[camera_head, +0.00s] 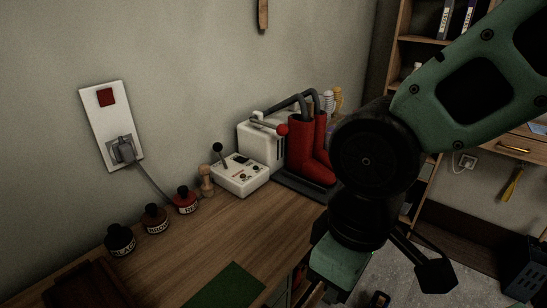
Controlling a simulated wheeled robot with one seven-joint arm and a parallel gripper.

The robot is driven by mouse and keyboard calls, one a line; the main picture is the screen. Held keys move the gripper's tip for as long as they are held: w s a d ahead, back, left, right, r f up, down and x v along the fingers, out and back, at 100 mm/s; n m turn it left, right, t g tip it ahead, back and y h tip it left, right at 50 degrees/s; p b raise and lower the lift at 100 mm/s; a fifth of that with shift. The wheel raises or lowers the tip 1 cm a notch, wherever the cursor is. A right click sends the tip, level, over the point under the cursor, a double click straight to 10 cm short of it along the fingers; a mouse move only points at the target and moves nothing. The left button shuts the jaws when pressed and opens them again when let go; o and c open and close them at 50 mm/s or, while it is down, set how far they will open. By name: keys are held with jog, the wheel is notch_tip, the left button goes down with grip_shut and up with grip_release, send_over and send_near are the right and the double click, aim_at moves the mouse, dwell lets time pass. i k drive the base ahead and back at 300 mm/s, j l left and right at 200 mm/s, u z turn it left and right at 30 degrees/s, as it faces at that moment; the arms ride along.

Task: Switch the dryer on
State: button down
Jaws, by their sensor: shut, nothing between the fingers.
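The dryer (262,147) appears to be the white box at the back of the wooden bench, with dark hoses (289,102) curving over to a pair of red boots (303,148). A lever with a red ball knob (282,130) sticks out at its front. A white control box (240,176) with a black-knobbed lever (217,147) and small dark controls stands just left of it. A white wall plate has a red switch (106,97) above a grey plug (123,150). My green and black arm fills the right; I cannot make out my gripper's fingertips.
Black, brown and red bottles (154,220) and a small wooden peg figure (206,181) line the wall side. A green mat (222,287) lies at the front. The bench between is clear. Shelves (425,50) stand at the right rear.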

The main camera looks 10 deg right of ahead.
aim_at(240, 159)
jog(key=i+l+u, duration=0.1)
jog(key=l+u, duration=0.15)
jog(key=u, duration=0.15)
jog(key=i+l+u, duration=0.1)
jog(key=l+u, duration=0.5)
jog(key=u, duration=0.2)
